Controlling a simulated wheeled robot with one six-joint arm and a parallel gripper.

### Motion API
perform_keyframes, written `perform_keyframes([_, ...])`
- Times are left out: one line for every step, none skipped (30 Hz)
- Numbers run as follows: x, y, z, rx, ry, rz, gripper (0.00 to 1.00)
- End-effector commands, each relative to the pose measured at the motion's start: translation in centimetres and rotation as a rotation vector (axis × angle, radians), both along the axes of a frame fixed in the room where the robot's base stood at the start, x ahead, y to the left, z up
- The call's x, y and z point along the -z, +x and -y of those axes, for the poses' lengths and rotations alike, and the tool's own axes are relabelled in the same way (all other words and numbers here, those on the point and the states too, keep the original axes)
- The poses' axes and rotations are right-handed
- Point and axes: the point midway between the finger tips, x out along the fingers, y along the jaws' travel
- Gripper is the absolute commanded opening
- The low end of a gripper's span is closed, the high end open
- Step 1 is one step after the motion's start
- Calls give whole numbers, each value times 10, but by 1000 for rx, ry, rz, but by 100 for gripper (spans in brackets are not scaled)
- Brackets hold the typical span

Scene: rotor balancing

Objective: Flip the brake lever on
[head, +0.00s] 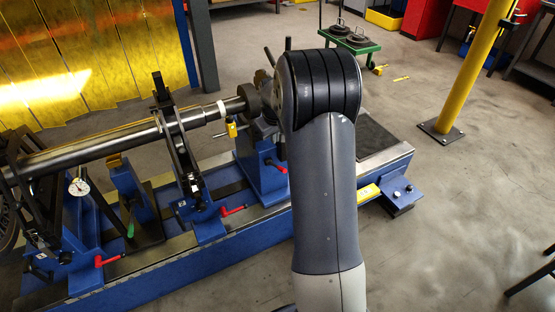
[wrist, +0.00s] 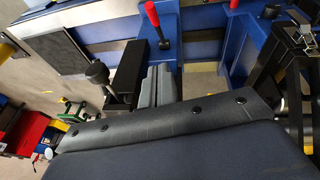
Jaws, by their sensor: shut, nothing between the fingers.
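No lever is marked as the brake lever, so I cannot tell for certain which it is. In the wrist view a dark lever with a round black knob (wrist: 97,71) stands just left of my gripper (wrist: 157,88), apparently apart from it. My gripper's grey fingers are together with nothing between them. A red-handled lever (wrist: 153,14) stands beyond the fingertips on the blue machine. In the head view my arm hides my gripper and part of the blue headstock (head: 262,178). Red handles show on the machine, one beside the headstock (head: 275,165) and one on the middle support (head: 232,210).
A long steel rotor shaft (head: 100,148) lies across the supports at left. A small control box (head: 398,188) sits at the bed's right end. A green cart (head: 350,44) with discs and a yellow post (head: 470,75) stand behind.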

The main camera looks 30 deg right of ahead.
Motion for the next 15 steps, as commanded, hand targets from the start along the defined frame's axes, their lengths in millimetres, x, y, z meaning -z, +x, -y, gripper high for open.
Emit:
perform_keyframes([-1, 0, 0, 0, 0, 0, 0])
perform_keyframes([-1, 0, 0, 0, 0, 0, 0])
perform_keyframes([-1, 0, 0, 0, 0, 0, 0])
perform_keyframes([-1, 0, 0, 0, 0, 0, 0])
perform_keyframes([-1, 0, 0, 0, 0, 0, 0])
perform_keyframes([0, 0, 0, 0, 0, 0, 0])
perform_keyframes([0, 0, 0, 0, 0, 0, 0])
perform_keyframes([1, 0, 0, 0, 0, 0, 0])
perform_keyframes([3, 1, 0, 0, 1, -1, 0])
perform_keyframes([5, 1, 0, 0, 1, -1, 0])
perform_keyframes([8, 2, 1, 1, 1, -1, 0])
perform_keyframes([13, 3, 1, 1, 1, -1, 0])
perform_keyframes([18, 5, 2, 1, 1, -2, 0])
perform_keyframes([23, 6, 2, 1, 1, -3, 0])
perform_keyframes([30, 8, 3, 1, 2, -3, 0])
